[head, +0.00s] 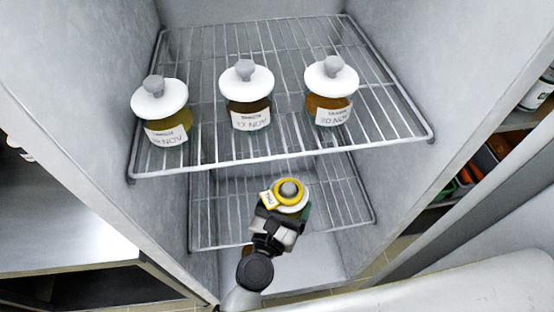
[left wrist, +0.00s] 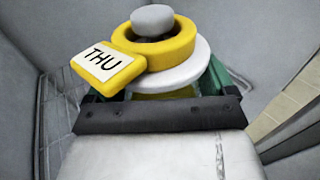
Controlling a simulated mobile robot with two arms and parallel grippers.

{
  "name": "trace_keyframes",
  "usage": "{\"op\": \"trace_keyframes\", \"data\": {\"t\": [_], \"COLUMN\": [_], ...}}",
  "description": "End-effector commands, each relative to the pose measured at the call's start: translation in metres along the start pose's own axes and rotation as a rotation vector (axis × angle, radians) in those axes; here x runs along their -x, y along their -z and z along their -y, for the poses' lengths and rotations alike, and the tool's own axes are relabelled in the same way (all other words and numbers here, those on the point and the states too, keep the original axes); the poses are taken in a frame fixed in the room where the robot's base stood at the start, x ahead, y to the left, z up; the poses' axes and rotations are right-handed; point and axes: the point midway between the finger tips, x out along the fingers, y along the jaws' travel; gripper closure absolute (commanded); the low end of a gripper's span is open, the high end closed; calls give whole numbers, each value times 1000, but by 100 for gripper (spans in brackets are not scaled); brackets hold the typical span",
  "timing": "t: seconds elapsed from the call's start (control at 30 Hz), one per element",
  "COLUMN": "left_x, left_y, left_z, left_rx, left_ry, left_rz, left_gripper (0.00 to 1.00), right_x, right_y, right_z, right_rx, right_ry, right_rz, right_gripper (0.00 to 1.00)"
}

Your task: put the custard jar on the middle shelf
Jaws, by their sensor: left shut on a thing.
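My left gripper (head: 280,213) is shut on a jar (head: 289,190) with a white lid, a grey knob and a yellow ring around the knob. In the left wrist view the jar's ring (left wrist: 172,50) carries a tag reading THU, and green shows at both sides of the jar. Its contents are mostly hidden by the gripper. In the head view the jar appears upright, against the lower wire shelf (head: 210,225), below the front edge of the upper wire shelf (head: 290,156). I cannot tell whether it touches the lower shelf. My right gripper is not in view.
Three labelled jars with white lids, left (head: 165,120), middle (head: 247,95) and right (head: 330,90), stand on the upper shelf. Grey cabinet walls close in both sides. The visible part of the lower shelf is bare. A steel counter (head: 60,220) is at left.

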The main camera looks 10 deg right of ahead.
Motion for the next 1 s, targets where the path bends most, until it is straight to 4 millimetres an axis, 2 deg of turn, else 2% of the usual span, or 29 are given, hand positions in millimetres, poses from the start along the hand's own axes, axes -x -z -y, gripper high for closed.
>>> {"op": "trace_keyframes", "data": {"t": [0.13,0.27,0.43,0.6,0.87,1.0], "left_x": [-3,-9,-16,-22,-25,-24], "left_y": [10,28,50,66,72,88], "left_z": [-15,-41,-77,-105,-116,-116], "left_rx": [-4,-7,-6,-3,0,0], "left_ry": [-10,-10,-11,-10,-9,-9], "left_rz": [3,4,5,4,4,3], "left_gripper": [53,53,53,53,53,53], "right_x": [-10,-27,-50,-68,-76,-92], "right_y": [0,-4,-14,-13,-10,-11], "right_z": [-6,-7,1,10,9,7], "right_rx": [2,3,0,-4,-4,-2], "right_ry": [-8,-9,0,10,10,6], "right_rz": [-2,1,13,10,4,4], "right_gripper": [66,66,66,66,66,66]}}
